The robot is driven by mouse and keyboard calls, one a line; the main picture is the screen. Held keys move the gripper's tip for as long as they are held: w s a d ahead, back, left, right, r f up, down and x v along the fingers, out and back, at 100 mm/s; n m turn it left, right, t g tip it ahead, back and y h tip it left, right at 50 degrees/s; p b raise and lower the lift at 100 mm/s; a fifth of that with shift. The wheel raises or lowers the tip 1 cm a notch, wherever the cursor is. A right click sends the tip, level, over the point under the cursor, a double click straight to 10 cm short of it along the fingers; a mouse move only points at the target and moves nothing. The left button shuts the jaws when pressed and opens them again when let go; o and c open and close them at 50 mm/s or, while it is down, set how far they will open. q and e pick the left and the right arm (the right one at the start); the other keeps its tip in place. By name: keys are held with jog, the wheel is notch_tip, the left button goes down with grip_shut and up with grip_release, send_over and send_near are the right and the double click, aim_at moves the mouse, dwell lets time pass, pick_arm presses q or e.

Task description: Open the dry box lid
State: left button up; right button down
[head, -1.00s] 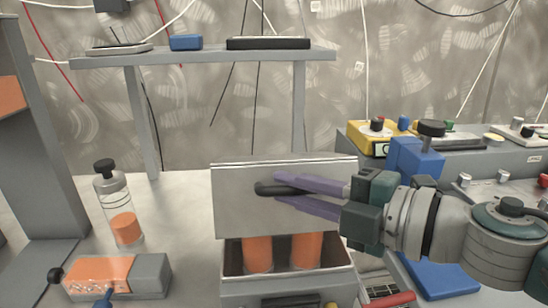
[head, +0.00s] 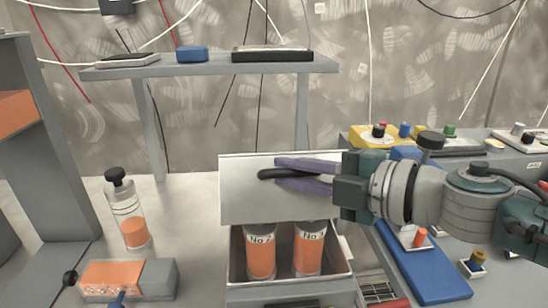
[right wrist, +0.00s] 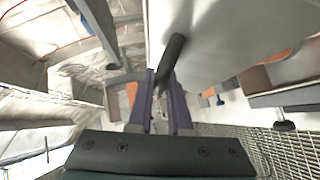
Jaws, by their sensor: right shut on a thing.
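The dry box (head: 236,262) stands at the bottom centre of the head view. Its grey lid (head: 240,206) stands raised at the back of the box, its flat face towards me. Inside are two containers with orange contents and white labels, the left one (head: 261,257) and the right one (head: 308,257). My right gripper (head: 279,174) reaches in from the right, its purple fingers shut on the lid's black handle (head: 266,174). The right wrist view also shows the handle (right wrist: 173,52) between the fingers, against the pale lid (right wrist: 215,35). My left gripper is out of view.
A clear bottle with orange contents (head: 129,222) and an orange and grey block (head: 150,280) stand left of the box. A shelf (head: 205,68) is behind. Right are a blue board (head: 425,270) and a yellow box (head: 362,140). Table between bottle and box is clear.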

jog(key=c, duration=0.8)
grip_release()
jog(key=shift+c, duration=0.2)
jog(key=p+v, duration=0.1)
jog(key=v, duration=0.9)
